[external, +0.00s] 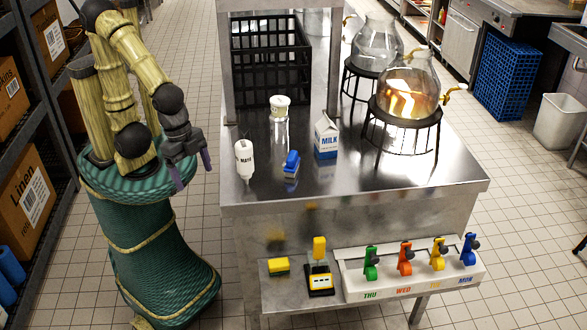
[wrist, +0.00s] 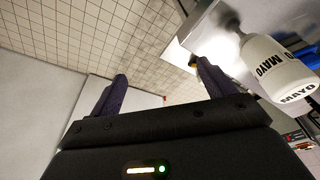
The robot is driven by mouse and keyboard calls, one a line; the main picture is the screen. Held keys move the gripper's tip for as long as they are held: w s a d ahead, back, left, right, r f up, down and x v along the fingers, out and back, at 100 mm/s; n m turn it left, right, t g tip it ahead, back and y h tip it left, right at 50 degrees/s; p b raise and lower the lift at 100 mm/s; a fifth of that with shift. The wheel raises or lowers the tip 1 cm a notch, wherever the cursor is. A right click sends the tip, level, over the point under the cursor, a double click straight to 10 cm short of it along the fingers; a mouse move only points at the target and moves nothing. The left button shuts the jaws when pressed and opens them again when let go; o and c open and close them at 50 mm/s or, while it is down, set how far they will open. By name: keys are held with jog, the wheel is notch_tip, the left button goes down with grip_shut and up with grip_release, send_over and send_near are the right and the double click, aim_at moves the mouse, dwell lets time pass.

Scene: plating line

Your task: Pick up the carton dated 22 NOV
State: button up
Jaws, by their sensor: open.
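A white and blue carton marked MILK (external: 326,138) stands upright on the steel counter (external: 390,192), left of the glass dispensers. It is the only carton I can make out, and no date on it is readable. My gripper (external: 191,170) is open and empty, off the counter's left edge, left of the mayo bottle (external: 244,160) and well apart from the carton. In the wrist view my gripper (wrist: 162,74) shows its two purple fingers spread with nothing between them. The carton cannot be made out there.
The mayo bottle also shows close at right in the wrist view (wrist: 272,68). A blue and white object (external: 291,164) and a lidded clear jar (external: 280,122) stand near the carton. Glass dispensers on black stands (external: 405,122) are to its right. A black crate (external: 272,62) is behind.

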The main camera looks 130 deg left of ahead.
jog(key=w+v, duration=0.2)
jog(key=v, duration=0.6)
jog(key=w+r+v, duration=0.1)
jog(key=w+v, duration=0.1)
jog(key=v, duration=0.6)
jog(key=w+a+f+n+t+y+b, duration=0.2)
jog(key=w+a+f+n+t, duration=0.15)
jog(key=w+a+t, duration=0.6)
jog(key=w+a+r+n+y, duration=0.1)
jog(key=a+n+y, duration=0.15)
jog(key=a, duration=0.45)
jog(key=w+a+n+y, duration=0.1)
jog(key=w+a+y, duration=0.15)
jog(key=a, duration=0.45)
jog(key=s+a+n+g+y+b, duration=0.1)
jog(key=s+a+n+y, duration=0.2)
jog(key=s+a+y, duration=0.55)
notch_tip(320, 180, down, 16)
jog(key=w+a+h, duration=0.1)
jog(key=shift+w, duration=0.35)
jog(key=shift+w+a, duration=0.1)
